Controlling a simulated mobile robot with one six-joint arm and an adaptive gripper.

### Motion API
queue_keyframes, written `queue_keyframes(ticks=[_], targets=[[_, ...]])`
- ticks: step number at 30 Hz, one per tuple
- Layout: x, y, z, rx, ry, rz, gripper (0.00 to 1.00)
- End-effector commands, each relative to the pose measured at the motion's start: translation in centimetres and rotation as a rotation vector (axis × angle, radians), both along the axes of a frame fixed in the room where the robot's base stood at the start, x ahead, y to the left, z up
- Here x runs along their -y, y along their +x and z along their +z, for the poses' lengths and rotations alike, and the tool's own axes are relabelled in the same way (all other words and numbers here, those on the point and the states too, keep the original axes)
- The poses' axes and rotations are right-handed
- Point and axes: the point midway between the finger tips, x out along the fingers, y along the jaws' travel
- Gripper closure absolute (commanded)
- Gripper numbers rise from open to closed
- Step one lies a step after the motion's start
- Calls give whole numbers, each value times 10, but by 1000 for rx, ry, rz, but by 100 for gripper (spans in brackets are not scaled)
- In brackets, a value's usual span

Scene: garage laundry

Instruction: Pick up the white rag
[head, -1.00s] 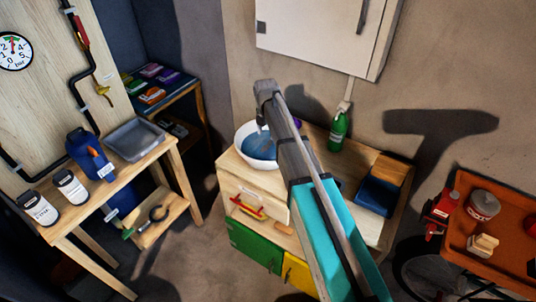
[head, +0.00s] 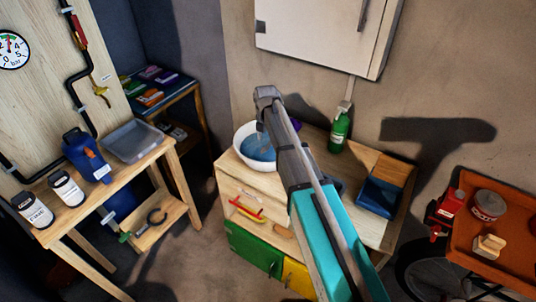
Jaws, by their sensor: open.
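I cannot make out a white rag in the head view; my arm hides part of the wooden cabinet top (head: 318,145), where it could lie. My gripper (head: 261,127) is at the far end of my arm, over the white bowl (head: 241,158) with blue contents. Only a small part of it shows. It is open, and I see nothing held in it.
On the cabinet stand a green bottle (head: 339,132) and a blue box (head: 378,197). A wooden bench (head: 125,182) with a grey tray (head: 134,141) and bottles is at left. An orange cart (head: 502,252) is at right. A white wall cabinet (head: 320,30) hangs above.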

Motion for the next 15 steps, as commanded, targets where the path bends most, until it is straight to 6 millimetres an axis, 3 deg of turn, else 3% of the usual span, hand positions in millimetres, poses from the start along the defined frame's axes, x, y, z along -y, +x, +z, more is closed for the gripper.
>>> queue_keyframes(ticks=[6,15], targets=[[0,-2,-21,0,0,1,37],[0,-2,-35,0,0,1,37]])
